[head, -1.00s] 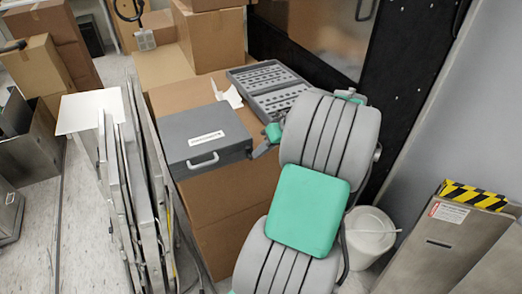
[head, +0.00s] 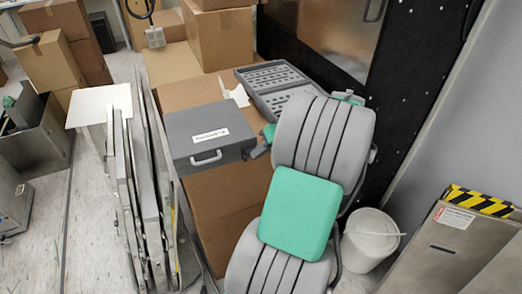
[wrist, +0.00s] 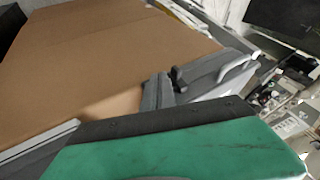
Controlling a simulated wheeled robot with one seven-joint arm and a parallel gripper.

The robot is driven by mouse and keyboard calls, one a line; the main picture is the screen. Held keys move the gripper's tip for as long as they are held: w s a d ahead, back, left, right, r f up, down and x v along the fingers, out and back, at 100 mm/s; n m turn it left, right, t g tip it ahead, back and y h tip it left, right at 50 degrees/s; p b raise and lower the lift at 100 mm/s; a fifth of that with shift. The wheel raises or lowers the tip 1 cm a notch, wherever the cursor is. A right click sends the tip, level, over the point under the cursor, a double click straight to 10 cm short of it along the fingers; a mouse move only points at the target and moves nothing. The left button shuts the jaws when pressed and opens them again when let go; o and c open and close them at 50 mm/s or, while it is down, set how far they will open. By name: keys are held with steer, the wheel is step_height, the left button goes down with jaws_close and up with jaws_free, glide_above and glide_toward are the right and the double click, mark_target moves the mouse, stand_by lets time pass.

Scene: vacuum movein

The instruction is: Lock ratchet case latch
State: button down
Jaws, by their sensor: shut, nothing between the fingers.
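The ratchet case (head: 182,139) is a dark grey box with a white label and a pale front handle (head: 206,158). It looks shut and lies on a large cardboard box (head: 225,195). My gripper (head: 258,150) is shut and empty at the case's front right corner; whether it touches is unclear. In the wrist view, my green gripper body fills the bottom, and the case (wrist: 212,77) with its handle (wrist: 238,76) shows beyond it. A small dark piece (wrist: 178,78) stands at the case's edge, possibly a latch; its state cannot be told.
An open grey tray with holes (head: 272,87) lies behind the case, beside a white scrap (head: 237,95). Upright metal panels (head: 145,190) stand at left. A white bucket (head: 370,240) and a steel cabinet (head: 440,250) stand at right. The box top behind the case is partly bare.

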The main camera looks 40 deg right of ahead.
steer(key=d+f+v, duration=0.1)
steer(key=d+v, duration=0.1)
steer(key=v, duration=0.9)
steer(key=shift+s+p, duration=0.3)
steer(key=shift+p, duration=0.1)
steer(key=shift+d+r, duration=0.1)
steer(key=shift+d, duration=0.1)
